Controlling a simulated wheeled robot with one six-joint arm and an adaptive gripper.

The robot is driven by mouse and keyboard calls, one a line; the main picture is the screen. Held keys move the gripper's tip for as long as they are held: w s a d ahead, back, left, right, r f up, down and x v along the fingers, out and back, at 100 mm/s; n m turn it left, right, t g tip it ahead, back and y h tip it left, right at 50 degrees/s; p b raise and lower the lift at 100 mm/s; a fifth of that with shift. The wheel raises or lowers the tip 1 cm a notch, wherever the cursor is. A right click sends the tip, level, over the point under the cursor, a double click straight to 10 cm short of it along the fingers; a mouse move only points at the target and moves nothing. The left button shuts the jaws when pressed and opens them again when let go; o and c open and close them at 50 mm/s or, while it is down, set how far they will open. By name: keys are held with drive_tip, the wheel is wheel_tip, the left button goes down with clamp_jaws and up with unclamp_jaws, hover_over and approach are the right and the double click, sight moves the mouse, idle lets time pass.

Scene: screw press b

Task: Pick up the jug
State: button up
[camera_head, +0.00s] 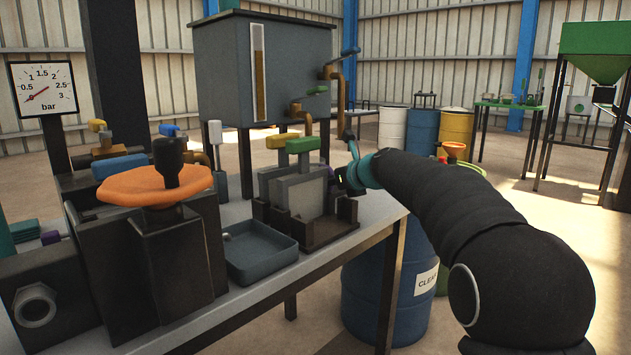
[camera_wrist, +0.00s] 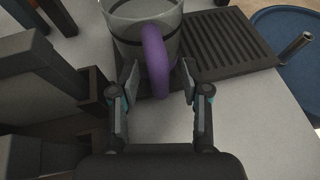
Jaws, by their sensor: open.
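The jug (camera_wrist: 140,37) is at the top of the wrist view, a clear grey vessel with a dark band and a purple handle (camera_wrist: 156,62) facing me. My gripper (camera_wrist: 159,83) is open, with one finger on each side of the handle. I see a gap on both sides, and nothing is gripped. In the head view my gripper (camera_head: 348,180) is at the far right end of the bench, beside the press frame. The jug is largely hidden there behind the arm and frame.
A dark slatted grate (camera_wrist: 212,40) lies right of the jug. A blue drum (camera_wrist: 290,45) stands beyond the bench edge. Dark frame posts (camera_wrist: 93,88) are close on the left. In the head view, an orange handwheel (camera_head: 130,187) and a shallow tray (camera_head: 258,252) are on the bench (camera_head: 330,252).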

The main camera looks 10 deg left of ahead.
clamp_jaws()
drive_tip(key=shift+r+p, duration=0.35)
drive_tip(key=shift+r, duration=0.15)
drive_tip(key=shift+s+d+r, duration=0.1)
drive_tip(key=shift+d+r, duration=0.05)
drive_tip(key=s+d, duration=0.2)
drive_tip(key=s, duration=0.1)
drive_tip(key=s+d+b, duration=0.1)
drive_tip(key=s+d, duration=0.2)
drive_tip(key=shift+s, duration=0.15)
wheel_tip(320, 180, up, 14)
drive_tip(key=p, duration=0.5)
drive_tip(key=shift+p, duration=0.3)
drive_tip(key=shift+a, duration=0.1)
